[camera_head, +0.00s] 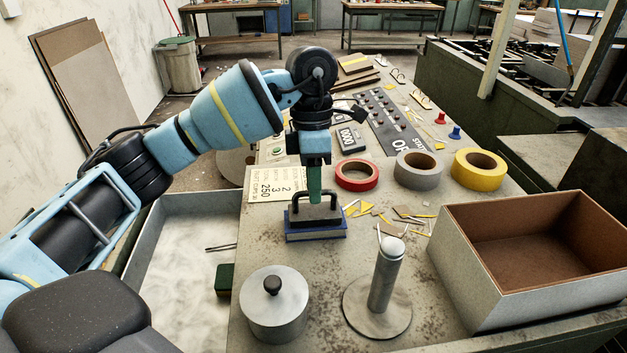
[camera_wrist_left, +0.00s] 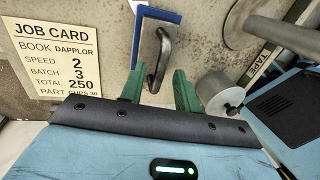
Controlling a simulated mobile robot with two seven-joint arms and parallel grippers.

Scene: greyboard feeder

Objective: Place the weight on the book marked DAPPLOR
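The weight (camera_head: 316,213) is a dark grey block with a black loop handle. It sits flat on a blue book (camera_head: 316,236) with pale page edges on the bench; the book's title is hidden. The job card (camera_head: 276,187) beside it reads DAPPLOR, and also shows in the left wrist view (camera_wrist_left: 60,50). My left gripper (camera_head: 314,196) points straight down at the weight. In the left wrist view its green fingers (camera_wrist_left: 158,88) stand apart with the handle (camera_wrist_left: 160,58) between them, with visible gaps. My right gripper is not in view.
A lidded grey cylinder (camera_head: 274,303) and a post on a round base (camera_head: 377,304) stand in front. An open box (camera_head: 477,283) is at the right. Tape rolls (camera_head: 357,175) and paper scraps (camera_head: 366,209) lie behind. A shallow tray (camera_head: 168,245) is at the left.

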